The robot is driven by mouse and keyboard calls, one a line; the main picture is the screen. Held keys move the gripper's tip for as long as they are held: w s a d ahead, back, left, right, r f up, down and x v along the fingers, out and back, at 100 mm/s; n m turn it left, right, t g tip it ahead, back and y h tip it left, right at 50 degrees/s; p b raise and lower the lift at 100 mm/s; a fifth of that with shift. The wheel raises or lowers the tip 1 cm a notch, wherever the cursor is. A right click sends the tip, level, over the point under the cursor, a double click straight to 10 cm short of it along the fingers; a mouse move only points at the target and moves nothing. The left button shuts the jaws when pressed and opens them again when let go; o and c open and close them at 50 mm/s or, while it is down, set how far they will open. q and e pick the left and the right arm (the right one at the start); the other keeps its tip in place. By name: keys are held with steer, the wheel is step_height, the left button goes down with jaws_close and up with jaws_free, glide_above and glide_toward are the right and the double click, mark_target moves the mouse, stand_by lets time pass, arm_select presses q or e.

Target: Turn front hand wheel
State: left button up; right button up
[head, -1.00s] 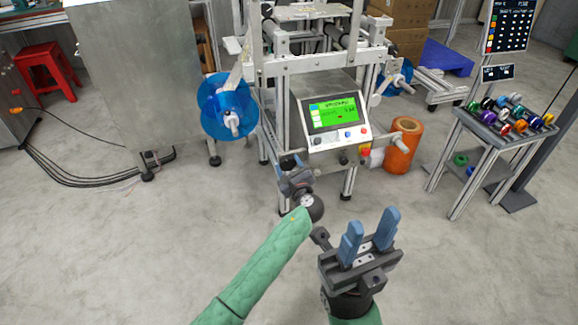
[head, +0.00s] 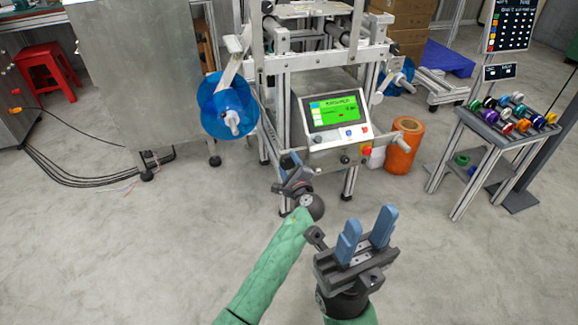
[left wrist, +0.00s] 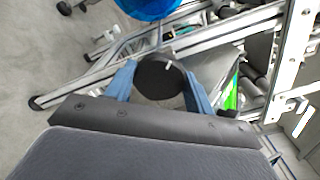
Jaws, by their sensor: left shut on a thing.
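The front hand wheel (left wrist: 160,82) shows in the left wrist view as a dark round disc with a small pale mark near its upper edge. It sits between the two blue fingers of my left gripper (left wrist: 159,76), which is shut on it. In the head view my left gripper (head: 289,163) is at the machine's front, just below and left of the control panel (head: 336,117); it hides the wheel there. My right gripper (head: 370,218) is open and empty, fingers pointing up, over the floor in front of the machine.
A blue reel (head: 228,106) sticks out at the machine's left. An orange roll (head: 403,146) stands on the floor at its right. A small table (head: 486,133) with several coloured spools stands at far right. The floor in front is clear.

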arm_select(q)
steer(key=shift+f, duration=0.1)
steer(key=o, duration=1)
steer(key=shift+c, duration=0.2)
steer(key=p+v, duration=0.1)
steer(key=v, duration=0.7)
